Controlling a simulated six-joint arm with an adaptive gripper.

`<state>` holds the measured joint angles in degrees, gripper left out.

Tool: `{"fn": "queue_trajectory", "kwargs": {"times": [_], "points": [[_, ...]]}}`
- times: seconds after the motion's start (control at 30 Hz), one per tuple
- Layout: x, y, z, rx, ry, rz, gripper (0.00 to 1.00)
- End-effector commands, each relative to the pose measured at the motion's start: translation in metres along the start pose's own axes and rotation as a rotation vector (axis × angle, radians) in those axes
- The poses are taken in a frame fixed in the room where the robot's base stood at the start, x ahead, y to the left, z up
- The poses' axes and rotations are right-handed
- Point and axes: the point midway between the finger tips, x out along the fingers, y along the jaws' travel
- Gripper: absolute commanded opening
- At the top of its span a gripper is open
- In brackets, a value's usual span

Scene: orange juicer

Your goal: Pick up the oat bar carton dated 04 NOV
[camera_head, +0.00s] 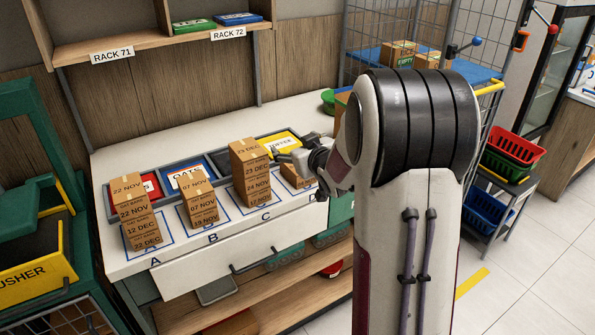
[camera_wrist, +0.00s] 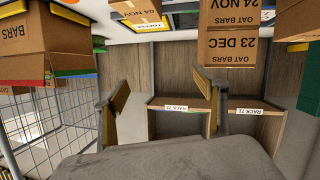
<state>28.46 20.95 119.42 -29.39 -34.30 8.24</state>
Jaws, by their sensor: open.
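Brown oat bar cartons stand in stacks on the counter, at marked squares A to D. A low carton (camera_head: 297,177) sits at the right square, partly hidden by my arm. In the wrist view, which is upside down, a carton (camera_wrist: 137,13) at the top edge seems to read 04 NOV, though the print is small. Beside it is the tall stack (camera_head: 250,172) at C with 23 DEC and 24 NOV labels, also in the wrist view (camera_wrist: 228,45). My gripper (camera_head: 288,157) is open and empty, above and behind the low carton. Its fingers (camera_wrist: 166,98) are wide apart.
Stack B (camera_head: 199,200) and stack A (camera_head: 134,211) stand to the left. Colored bins, including a yellow one (camera_head: 287,144), line the counter behind the stacks. A wall shelf (camera_head: 152,43) is above. A wire cage with cartons (camera_head: 398,54) is at the right.

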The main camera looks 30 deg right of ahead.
Motion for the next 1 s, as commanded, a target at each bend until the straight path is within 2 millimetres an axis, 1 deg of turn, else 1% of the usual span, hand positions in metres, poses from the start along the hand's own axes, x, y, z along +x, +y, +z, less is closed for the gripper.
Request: {"fn": "queue_trajectory", "kwargs": {"times": [0.03,0.2,0.37,0.5,0.73,1.0], "points": [[0.007,0.004,0.007,0.004,0.01,-0.004,0.72],[0.025,0.011,0.021,0.015,0.059,-0.025,0.72],[0.04,0.017,0.039,0.029,0.105,-0.049,0.72],[0.051,0.022,0.057,0.047,0.149,-0.072,0.72],[0.063,0.027,0.088,0.083,0.224,-0.112,0.72],[0.068,0.031,0.12,0.131,0.303,-0.15,0.72]]}}
